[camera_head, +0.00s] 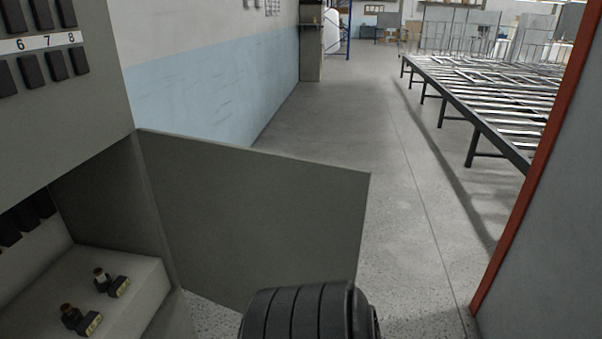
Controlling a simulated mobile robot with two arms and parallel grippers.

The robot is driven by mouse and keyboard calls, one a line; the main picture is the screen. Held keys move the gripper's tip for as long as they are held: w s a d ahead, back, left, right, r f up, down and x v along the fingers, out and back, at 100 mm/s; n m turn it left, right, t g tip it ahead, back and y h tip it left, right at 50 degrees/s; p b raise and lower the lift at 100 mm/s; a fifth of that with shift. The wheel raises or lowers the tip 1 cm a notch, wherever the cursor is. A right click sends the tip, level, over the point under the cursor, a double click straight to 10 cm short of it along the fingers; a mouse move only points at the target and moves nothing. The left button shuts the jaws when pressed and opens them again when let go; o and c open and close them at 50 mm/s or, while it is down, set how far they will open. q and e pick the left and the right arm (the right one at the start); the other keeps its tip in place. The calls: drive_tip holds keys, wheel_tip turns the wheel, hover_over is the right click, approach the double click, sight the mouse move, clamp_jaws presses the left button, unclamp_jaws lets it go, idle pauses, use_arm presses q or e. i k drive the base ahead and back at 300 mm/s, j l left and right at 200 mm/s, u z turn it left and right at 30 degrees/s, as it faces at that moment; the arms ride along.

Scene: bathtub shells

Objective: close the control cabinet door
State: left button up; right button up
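The grey control cabinet (85,120) stands at the left edge of the head view, with a row of dark switches numbered 6, 7 and 8 on its upper front. Its flat grey door (255,220) stands open. The door is hinged near the cabinet's right front edge and swings out to the right across the middle of the view. The opening shows a lower compartment with a ledge (125,275) that carries small black and brass fittings (112,283). Neither gripper shows. The door's lower edge is partly hidden by a dark ribbed part at the bottom.
A grey panel with a red edge (540,160) stands close on the right. Bare concrete floor (400,230) lies between it and the door. A long roller table (480,85) stands farther back on the right. A white and blue wall (215,90) runs behind the door.

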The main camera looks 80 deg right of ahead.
sight(238, 221)
drive_tip(key=k+l, duration=0.1)
drive_tip(key=l, duration=0.35)
drive_tip(key=k+l, duration=0.1)
drive_tip(key=l, duration=0.3)
drive_tip(key=k+l, duration=0.1)
drive_tip(key=l, duration=0.35)
drive_tip(key=k+l, duration=0.1)
drive_tip(key=l, duration=0.35)
drive_tip(key=k+l, duration=0.1)
drive_tip(key=l, duration=0.3)
drive_tip(key=k+l, duration=0.1)
drive_tip(key=l, duration=0.35)
drive_tip(key=k+l, duration=0.1)
drive_tip(key=l, duration=0.35)
